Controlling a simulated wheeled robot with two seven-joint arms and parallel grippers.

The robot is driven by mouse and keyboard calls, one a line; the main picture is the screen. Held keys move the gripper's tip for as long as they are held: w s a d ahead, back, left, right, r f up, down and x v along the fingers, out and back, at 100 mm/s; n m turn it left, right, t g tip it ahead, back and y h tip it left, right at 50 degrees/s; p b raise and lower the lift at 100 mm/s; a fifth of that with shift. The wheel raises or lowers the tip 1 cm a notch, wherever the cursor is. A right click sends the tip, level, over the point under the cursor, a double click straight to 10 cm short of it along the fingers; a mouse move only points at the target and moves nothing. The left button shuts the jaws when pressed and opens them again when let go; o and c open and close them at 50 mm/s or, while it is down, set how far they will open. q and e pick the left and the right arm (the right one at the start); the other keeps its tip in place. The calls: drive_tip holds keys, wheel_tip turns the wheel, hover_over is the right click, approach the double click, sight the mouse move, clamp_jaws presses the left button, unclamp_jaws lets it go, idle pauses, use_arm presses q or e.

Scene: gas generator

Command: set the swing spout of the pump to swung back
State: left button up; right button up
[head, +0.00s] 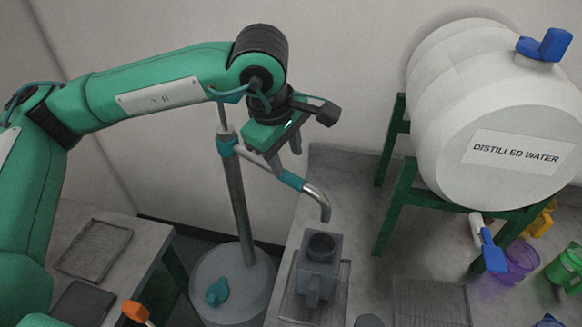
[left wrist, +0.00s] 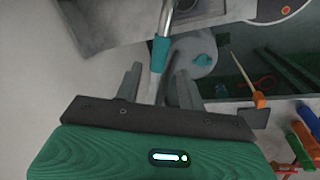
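The pump (head: 238,190) stands on a grey drum (head: 232,285) on the floor, between two work surfaces. Its swing spout (head: 319,203) is a metal pipe with a teal band, reaching right over the counter, its bent end above a grey square vessel (head: 318,265). My left gripper (head: 286,157) is at the spout's pipe, between the pump column and the teal band. In the left wrist view my left gripper (left wrist: 159,69) is open, and the spout (left wrist: 164,25) shows between and beyond its fingers. Whether they touch the pipe is unclear. My right gripper is not in view.
A large distilled water tank (head: 490,110) on a green stand (head: 392,180) occupies the right of the counter. A low table (head: 130,270) with trays is at left. A teal cap (head: 217,291) is on the drum top. The wall is close behind the pump.

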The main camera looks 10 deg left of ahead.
sight(292, 178)
use_arm(q)
drive_tip(key=p+x, duration=0.1)
drive_tip(key=x, duration=0.5)
drive_tip(key=shift+f+p, duration=0.25)
drive_tip(key=shift+p, duration=0.05)
drive_tip(key=shift+w, duration=0.1)
clamp_jaws()
